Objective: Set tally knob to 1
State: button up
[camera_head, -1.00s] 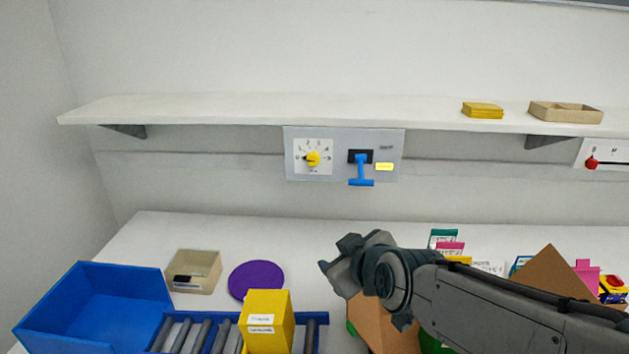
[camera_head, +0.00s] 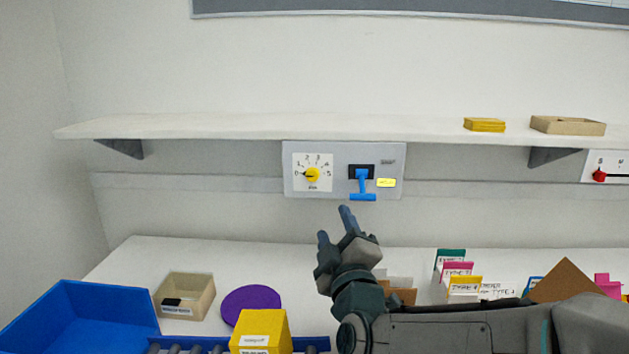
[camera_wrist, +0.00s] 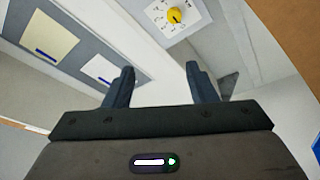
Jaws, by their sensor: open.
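The tally knob (camera_head: 312,175) is a round yellow knob on a white dial numbered 0 to 5, on a grey panel (camera_head: 340,192) under the shelf. Its dark pointer appears to face left, at 0. The knob also shows at the top of the wrist view (camera_wrist: 176,16), tilted, above and beyond the fingers. My gripper (camera_head: 335,226) is open and empty, below and in front of the panel, clear of the knob. In the wrist view my gripper (camera_wrist: 160,72) has its two blue-grey fingers apart with nothing between them.
A blue lever (camera_head: 362,185) sits just right of the dial on the same panel. The shelf (camera_head: 250,127) overhangs the panel. On the table are a blue bin (camera_head: 75,318), a beige box (camera_head: 186,296), a purple disc (camera_head: 250,302) and a yellow box (camera_head: 260,330).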

jog(key=p+x, duration=0.2)
jog(key=p, duration=1.8)
send_near(313, 177)
jog(key=x, duration=0.8)
jog(key=shift+w, duration=0.1)
jog(key=c, duration=1)
